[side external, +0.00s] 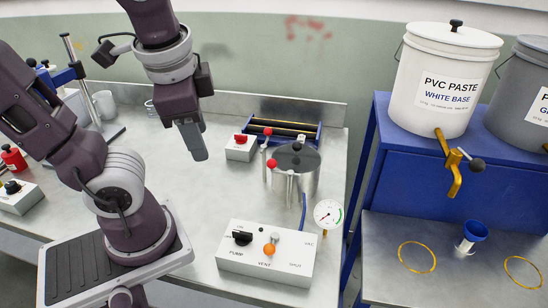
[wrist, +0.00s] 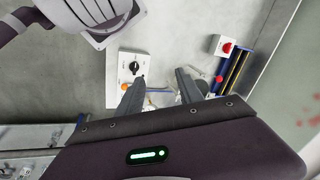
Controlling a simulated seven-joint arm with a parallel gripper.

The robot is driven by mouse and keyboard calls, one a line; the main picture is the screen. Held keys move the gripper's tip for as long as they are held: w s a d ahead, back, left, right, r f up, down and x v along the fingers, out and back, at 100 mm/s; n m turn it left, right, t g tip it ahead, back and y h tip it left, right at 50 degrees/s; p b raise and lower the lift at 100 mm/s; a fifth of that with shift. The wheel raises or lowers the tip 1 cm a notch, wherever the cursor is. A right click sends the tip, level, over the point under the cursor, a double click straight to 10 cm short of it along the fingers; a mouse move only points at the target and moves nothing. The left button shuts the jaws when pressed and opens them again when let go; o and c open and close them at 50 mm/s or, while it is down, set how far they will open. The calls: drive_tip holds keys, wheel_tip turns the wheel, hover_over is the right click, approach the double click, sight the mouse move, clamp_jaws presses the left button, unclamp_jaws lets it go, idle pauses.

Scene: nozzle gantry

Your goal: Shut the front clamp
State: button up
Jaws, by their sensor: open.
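A steel pot (side external: 298,185) with a grey lid stands on the steel bench. Two clamp levers with red ball ends rise at its left side. The nearer one, which looks like the front clamp (side external: 272,163), has its ball low beside the lid; the other lever (side external: 267,132) stands up behind it. Whether either is latched cannot be told. My gripper (side external: 196,150) is in the air left of the pot, apart from both levers. In the wrist view my gripper (wrist: 158,77) has its fingers spread and empty, and they and the gripper body hide most of the pot.
A white pump box (side external: 265,262) with a black knob and orange button stands in front of the pot, beside a gauge (side external: 328,214). A red-button box (side external: 240,147) and a blue-framed roller unit (side external: 290,128) stand behind.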

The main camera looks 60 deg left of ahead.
drive_tip(key=w+a+f+m+g+y, duration=0.2)
drive_tip(key=a+m+y, duration=0.3)
wheel_tip(320, 180, up, 6)
drive_tip(key=m+t+y, duration=0.7)
drive_tip(key=m+t, duration=0.2)
drive_tip(key=m, duration=0.4)
hover_over(271, 167)
drive_tip(key=v, duration=0.3)
drive_tip(key=shift+m+t, duration=0.3)
drive_tip(key=shift+t, duration=0.1)
wheel_tip(271, 167, down, 20)
drive_tip(key=shift+f, duration=0.25)
drive_tip(key=shift+w+a+f, duration=0.15)
drive_tip(key=shift+a+f, duration=0.1)
drive_tip(key=shift+f, duration=0.05)
drive_tip(key=x, duration=0.6)
drive_tip(key=shift+a, duration=0.25)
drive_tip(key=shift+w+r, duration=0.1)
drive_tip(key=shift+r, duration=0.05)
drive_tip(key=shift+c, duration=0.2)
